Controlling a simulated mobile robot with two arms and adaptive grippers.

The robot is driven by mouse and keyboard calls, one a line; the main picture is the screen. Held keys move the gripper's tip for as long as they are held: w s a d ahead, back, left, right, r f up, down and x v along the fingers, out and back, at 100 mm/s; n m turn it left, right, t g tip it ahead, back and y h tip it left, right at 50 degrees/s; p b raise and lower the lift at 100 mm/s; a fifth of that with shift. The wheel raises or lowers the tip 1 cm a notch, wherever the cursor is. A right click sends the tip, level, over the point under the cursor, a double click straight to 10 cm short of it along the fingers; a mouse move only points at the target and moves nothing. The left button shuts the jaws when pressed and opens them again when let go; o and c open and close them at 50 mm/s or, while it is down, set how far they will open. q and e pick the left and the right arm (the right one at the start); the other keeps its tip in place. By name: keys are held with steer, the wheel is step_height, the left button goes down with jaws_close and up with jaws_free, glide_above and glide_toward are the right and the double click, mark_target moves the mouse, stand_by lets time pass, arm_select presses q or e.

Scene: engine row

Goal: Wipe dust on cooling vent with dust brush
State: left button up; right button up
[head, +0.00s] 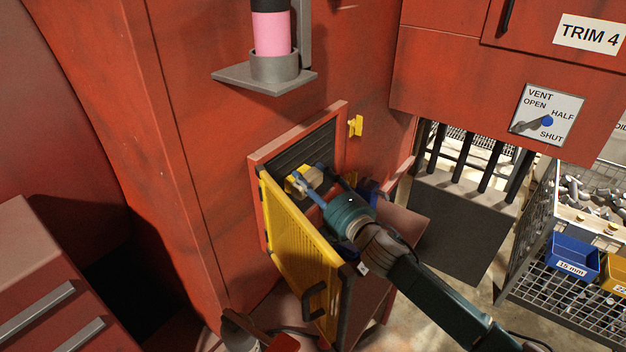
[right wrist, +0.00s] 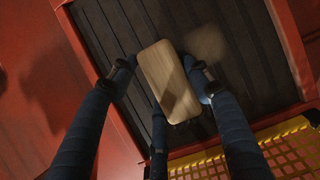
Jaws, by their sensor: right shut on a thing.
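The cooling vent (head: 304,146) is a dark slatted panel in an orange-red frame, and its slats fill the right wrist view (right wrist: 250,65). A pale tan dust patch (right wrist: 206,42) lies on the slats beside the brush. My right gripper (head: 306,179) has its blue fingers shut on the dust brush, whose wooden back (right wrist: 168,82) faces the wrist camera. The brush is in front of the slats; its bristles are hidden, so contact cannot be told. In the head view the brush (head: 296,187) is partly covered by the fingers. My left gripper is not seen.
A yellow perforated door (head: 300,250) stands open below the vent, close to my right arm. A yellow latch (head: 355,125) is right of the frame. A grey bracket (head: 264,80) with a pink cylinder juts out above. A wire-mesh cart with bins (head: 573,257) stands at right.

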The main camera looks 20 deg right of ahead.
mark_target(319, 178)
steer(key=s+d, duration=0.1)
steer(key=s, duration=0.1)
steer(key=s+d, duration=0.2)
steer(key=shift+p, duration=0.4)
steer(key=shift+s+d, duration=0.4)
steer(key=shift+s+d, duration=0.95)
steer(key=shift+s, duration=0.25)
steer(key=shift+w, duration=0.1)
